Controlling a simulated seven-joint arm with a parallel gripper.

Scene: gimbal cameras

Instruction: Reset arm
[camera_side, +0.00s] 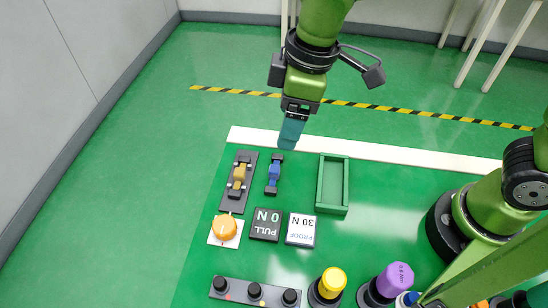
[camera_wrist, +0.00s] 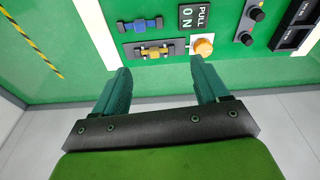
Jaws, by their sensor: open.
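My gripper (camera_side: 290,136) is above the far edge of the green table, near the blue clamp-like part, with its fingers pointing down. In the wrist view my gripper (camera_wrist: 160,88) has its two teal fingers wide apart with nothing between them. The blue part (camera_side: 274,174) lies on the table; it also shows in the wrist view (camera_wrist: 140,25). A yellow part (camera_side: 239,176) sits on a dark plate to its left and shows beyond the fingers in the wrist view (camera_wrist: 154,52).
An empty green tray (camera_side: 347,185) lies right of the blue part. A black-knobbed panel (camera_side: 254,292), yellow knob (camera_side: 332,280) and purple knob (camera_side: 398,276) line the front.

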